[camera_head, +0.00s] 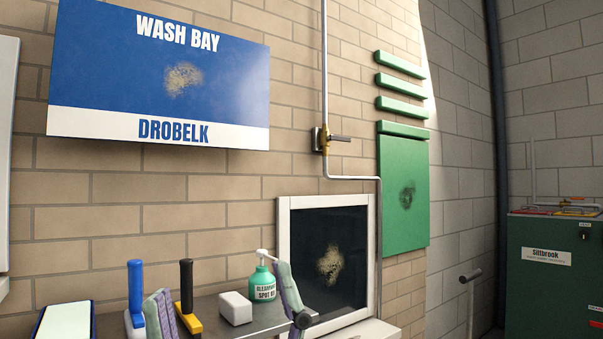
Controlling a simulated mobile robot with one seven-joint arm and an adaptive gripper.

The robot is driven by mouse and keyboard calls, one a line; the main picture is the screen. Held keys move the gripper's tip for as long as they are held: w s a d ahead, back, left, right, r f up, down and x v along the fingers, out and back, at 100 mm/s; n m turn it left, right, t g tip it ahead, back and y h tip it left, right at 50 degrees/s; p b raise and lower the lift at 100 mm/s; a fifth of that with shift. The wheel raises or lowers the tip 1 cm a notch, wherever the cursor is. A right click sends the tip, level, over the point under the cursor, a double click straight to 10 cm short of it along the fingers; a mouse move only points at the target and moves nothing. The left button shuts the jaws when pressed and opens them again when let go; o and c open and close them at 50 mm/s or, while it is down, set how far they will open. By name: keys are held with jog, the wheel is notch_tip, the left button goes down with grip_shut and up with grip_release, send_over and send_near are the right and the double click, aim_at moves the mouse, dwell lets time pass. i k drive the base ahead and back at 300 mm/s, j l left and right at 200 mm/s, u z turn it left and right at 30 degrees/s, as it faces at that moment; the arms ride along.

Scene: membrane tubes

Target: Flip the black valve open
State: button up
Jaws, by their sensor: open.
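A valve (323,139) with a yellow brass-like body sits on a thin vertical grey pipe on the brick wall, right of the middle. No other black valve shows. My gripper is not in view.
Below stands a grey shelf (218,309) with brushes, a white block (236,308) and a green bottle (263,283). A white-framed dark panel (330,262) and a green board (404,190) flank the pipe (379,230). The wall around the valve is clear.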

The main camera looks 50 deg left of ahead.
aim_at(332, 138)
jog(key=u, duration=1.2)
